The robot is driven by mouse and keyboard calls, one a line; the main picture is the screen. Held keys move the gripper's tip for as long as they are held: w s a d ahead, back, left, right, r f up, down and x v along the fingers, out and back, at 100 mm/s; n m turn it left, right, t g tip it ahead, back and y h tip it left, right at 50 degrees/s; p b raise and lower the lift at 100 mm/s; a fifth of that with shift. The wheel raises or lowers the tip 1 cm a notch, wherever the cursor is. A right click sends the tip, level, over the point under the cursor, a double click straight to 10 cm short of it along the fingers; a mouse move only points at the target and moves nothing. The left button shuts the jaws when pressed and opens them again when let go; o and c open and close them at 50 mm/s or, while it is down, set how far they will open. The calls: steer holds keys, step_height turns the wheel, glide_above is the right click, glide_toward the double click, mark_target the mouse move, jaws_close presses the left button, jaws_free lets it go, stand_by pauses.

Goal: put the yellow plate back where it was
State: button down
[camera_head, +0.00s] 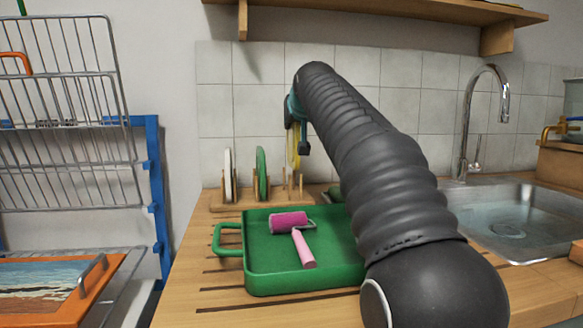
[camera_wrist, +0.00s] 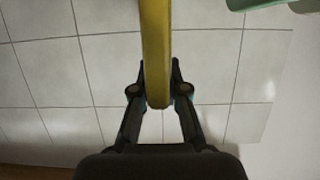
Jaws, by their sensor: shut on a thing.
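The yellow plate (camera_wrist: 156,50) is seen edge-on in the wrist view, upright between the two fingers of my gripper (camera_wrist: 160,88), which is shut on it. In the head view the yellow plate (camera_head: 293,148) is a thin strip under my gripper (camera_head: 297,130), largely hidden by my arm. It is over the right part of the wooden plate rack (camera_head: 245,194). I cannot tell whether its lower edge touches the rack. A white plate (camera_head: 228,175) and a green plate (camera_head: 262,173) stand upright in the rack to its left.
A green tray (camera_head: 257,274) with a pink roller (camera_head: 290,222) lies on the wooden counter in front of the rack. The sink (camera_head: 535,218) and tap (camera_head: 466,120) are to the right. A wire rack (camera_head: 70,100) stands left. A wooden shelf (camera_head: 370,14) hangs above.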

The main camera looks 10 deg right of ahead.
mark_target(292, 148)
steer(key=shift+a+f+b, duration=0.15)
steer(key=shift+f+b, duration=0.7)
steer(key=shift+f, duration=2.45)
steer(key=shift+f, duration=0.1)
steer(key=shift+f, duration=0.1)
steer(key=c, duration=1.2)
jaws_free()
steer(key=shift+r, duration=0.2)
steer(key=v, duration=1.2)
steer(key=shift+b, duration=0.35)
